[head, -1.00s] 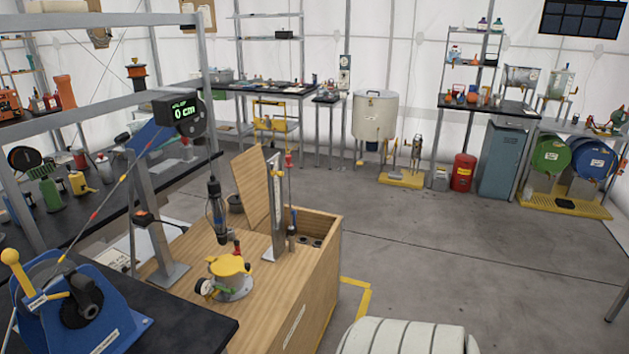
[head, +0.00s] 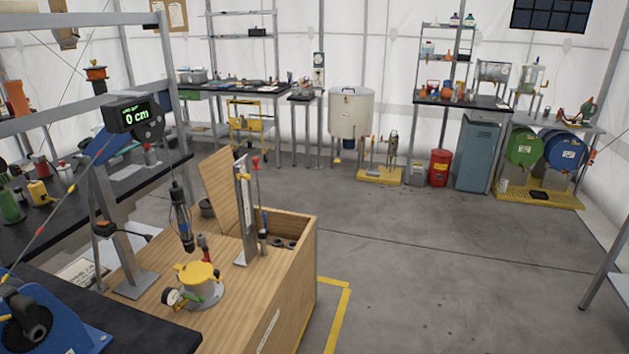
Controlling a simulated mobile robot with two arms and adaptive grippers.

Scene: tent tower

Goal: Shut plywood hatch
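The plywood hatch (head: 226,199) is a wooden lid standing raised and tilted on top of the plywood box (head: 272,316). The box's opening (head: 285,240) shows to the right of the hatch, with dark round holes or cups inside. An upright metal post (head: 245,215) stands in front of the hatch and hides part of it. Neither of my grippers is in view.
A yellow-lidded fitting (head: 198,283) with a gauge sits on the box top, and a dark cylinder (head: 181,217) hangs above it. A blue winch (head: 45,325) is at lower left. Grey floor (head: 440,270) is open to the right, with yellow tape (head: 338,320) beside the box.

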